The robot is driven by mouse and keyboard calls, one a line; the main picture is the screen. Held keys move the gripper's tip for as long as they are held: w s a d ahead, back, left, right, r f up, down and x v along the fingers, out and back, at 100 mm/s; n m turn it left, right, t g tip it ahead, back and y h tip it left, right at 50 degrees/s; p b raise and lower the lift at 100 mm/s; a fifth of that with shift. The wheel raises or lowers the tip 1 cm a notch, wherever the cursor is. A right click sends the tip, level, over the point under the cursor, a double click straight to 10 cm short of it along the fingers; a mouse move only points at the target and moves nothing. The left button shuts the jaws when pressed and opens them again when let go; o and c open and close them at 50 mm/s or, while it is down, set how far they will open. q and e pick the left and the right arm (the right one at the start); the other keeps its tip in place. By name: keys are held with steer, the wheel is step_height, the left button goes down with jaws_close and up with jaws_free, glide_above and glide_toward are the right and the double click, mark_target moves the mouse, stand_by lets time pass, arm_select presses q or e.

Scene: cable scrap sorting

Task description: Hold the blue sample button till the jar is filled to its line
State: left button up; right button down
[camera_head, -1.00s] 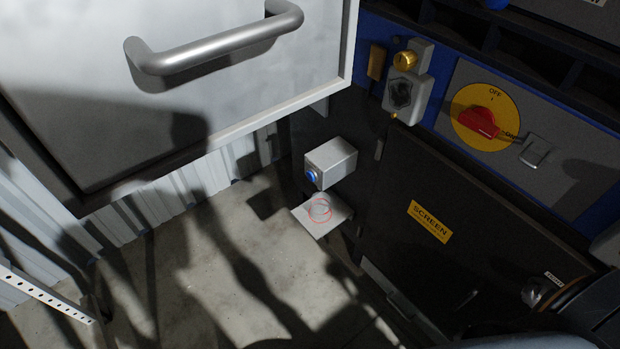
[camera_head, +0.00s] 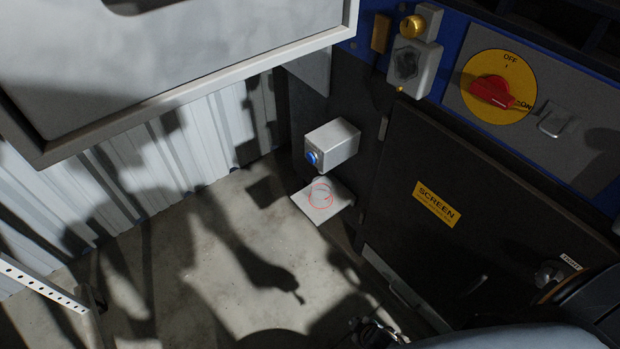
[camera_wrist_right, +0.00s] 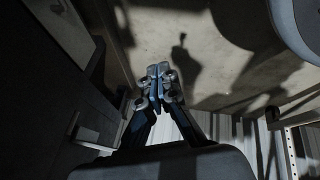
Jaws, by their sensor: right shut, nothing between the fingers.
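The blue sample button (camera_head: 312,158) sits on the left-facing side of a small grey box (camera_head: 337,143) on the dark machine wall. Below it, a small clear jar (camera_head: 320,195) with red ring marks stands on a pale shelf plate (camera_head: 304,206). I cannot make out any fill in the jar. My right gripper (camera_wrist_right: 158,86) is shut and empty in the right wrist view, over the concrete floor. Neither the button nor the jar can be made out between or beside its fingers there. My left gripper is not in view.
A pale cabinet (camera_head: 230,45) overhangs at the upper left. A red rotary switch (camera_head: 492,92) on a yellow disc and a dark panel with a yellow SCREEN label (camera_head: 437,204) are on the right. A perforated rail (camera_head: 40,287) stands lower left. Concrete floor (camera_head: 235,240) is open between.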

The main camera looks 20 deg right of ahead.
mark_target(311, 158)
steer(key=w+a+r+n+t+b, duration=0.1)
steer(key=w+r+n+t+b, duration=0.2)
steer(key=w+r, duration=0.55)
steer(key=w+a+r+n+t+b, duration=0.2)
steer(key=w+r+n+t+b, duration=0.3)
steer(key=w, duration=0.7)
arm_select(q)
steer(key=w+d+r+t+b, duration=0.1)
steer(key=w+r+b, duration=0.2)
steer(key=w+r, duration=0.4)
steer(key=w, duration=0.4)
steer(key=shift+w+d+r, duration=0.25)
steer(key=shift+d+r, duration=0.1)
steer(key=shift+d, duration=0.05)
arm_select(e)
steer(key=w+a+r+n+t, duration=0.1)
steer(key=w+r+t, duration=0.1)
steer(key=r, duration=0.7)
steer(key=w+a+r+n+t+y, duration=0.1)
steer(key=w+r+n+t, duration=0.1)
steer(key=r, duration=0.8)
steer(key=shift+w+a+n, duration=0.25)
steer(key=shift+n, duration=0.05)
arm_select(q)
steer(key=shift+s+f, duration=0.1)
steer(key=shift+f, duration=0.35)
arm_select(e)
steer(key=w+d, duration=0.3)
steer(key=w, duration=0.8)
steer(key=shift+w, duration=0.15)
